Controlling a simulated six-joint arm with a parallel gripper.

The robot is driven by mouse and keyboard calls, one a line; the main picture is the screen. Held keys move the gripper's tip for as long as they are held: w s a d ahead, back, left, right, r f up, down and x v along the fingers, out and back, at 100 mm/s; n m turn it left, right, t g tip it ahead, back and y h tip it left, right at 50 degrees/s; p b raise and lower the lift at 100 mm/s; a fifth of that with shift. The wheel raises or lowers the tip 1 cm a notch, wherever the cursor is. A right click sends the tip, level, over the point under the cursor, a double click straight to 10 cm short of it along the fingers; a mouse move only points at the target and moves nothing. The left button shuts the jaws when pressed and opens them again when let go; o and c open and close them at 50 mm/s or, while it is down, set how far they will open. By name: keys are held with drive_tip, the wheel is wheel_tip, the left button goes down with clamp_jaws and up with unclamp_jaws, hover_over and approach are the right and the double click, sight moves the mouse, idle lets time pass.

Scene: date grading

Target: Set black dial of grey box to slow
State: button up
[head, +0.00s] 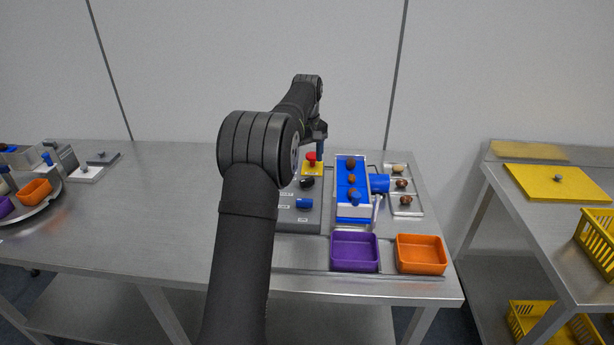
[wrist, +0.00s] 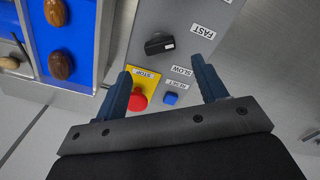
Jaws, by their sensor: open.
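The grey box (head: 298,221) stands on the steel table, just right of my arm in the head view. Its black dial (wrist: 158,43) shows in the wrist view beyond my fingertips, its bar nearly level in the picture with a pale mark near its right end. The FAST label (wrist: 203,32) is up and right of the dial, the SLOW label (wrist: 181,71) below right. I cannot tell which one the dial is set to. The dial also shows in the head view (head: 306,182). My gripper (wrist: 161,80) is open and empty over the box, apart from the dial.
A red stop button (wrist: 138,100) on a yellow plate and a blue reset button (wrist: 171,98) lie between my fingers in the picture. A blue belt (head: 352,174) carrying dates stands beside the box. Purple (head: 354,267) and orange (head: 421,269) bins sit in front.

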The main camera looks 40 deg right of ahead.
sight(307, 180)
wheel_tip(307, 180, down, 7)
drive_tip(key=shift+r, duration=0.1)
idle(0.3)
drive_tip(key=c, duration=1)
